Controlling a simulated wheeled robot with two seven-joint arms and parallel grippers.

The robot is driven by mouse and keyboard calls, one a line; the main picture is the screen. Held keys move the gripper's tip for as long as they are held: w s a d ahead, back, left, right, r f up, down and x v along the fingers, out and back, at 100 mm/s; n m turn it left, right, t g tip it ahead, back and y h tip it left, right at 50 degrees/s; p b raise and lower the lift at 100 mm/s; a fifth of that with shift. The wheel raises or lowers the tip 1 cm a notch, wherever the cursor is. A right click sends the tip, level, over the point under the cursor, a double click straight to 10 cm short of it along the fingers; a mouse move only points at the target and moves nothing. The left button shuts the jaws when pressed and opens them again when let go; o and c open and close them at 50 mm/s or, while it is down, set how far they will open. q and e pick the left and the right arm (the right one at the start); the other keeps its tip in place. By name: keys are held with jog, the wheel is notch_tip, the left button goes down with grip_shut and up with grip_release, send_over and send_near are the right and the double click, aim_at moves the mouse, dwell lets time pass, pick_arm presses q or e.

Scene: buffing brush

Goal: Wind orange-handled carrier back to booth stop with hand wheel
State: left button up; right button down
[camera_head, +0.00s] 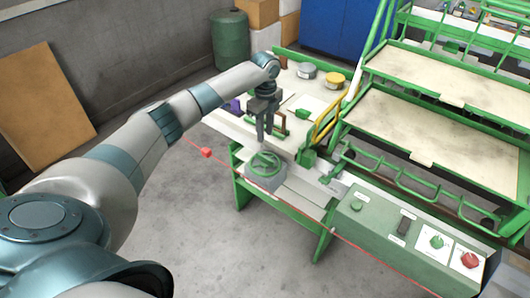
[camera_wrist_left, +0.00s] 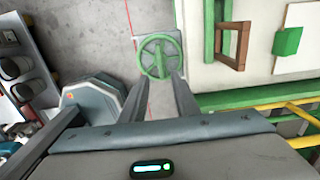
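The green hand wheel (camera_head: 264,163) lies flat on a grey box at the near left corner of the green bench. It also shows in the left wrist view (camera_wrist_left: 158,57), beyond the fingertips. My left gripper (camera_head: 265,134) points down above the wheel, apart from it. Its two fingers (camera_wrist_left: 160,80) are spread with nothing between them. A yellow-orange rail (camera_head: 326,122) stands on the bench to the right; I cannot tell whether it belongs to the carrier. No carrier or booth stop can be made out for certain. My right gripper is out of view.
A brown upright frame (camera_wrist_left: 234,44) and a green block (camera_wrist_left: 287,41) are on the bench beside the wheel. A control panel (camera_head: 408,234) with knobs is at front right. Cream-topped racks (camera_head: 430,130) stand behind. A red line crosses the open grey floor.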

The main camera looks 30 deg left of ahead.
aim_at(265, 157)
pick_arm(q)
notch_tip(265, 157, down, 11)
jog(key=shift+f+p, duration=0.2)
jog(key=shift+p, duration=0.8)
grip_shut()
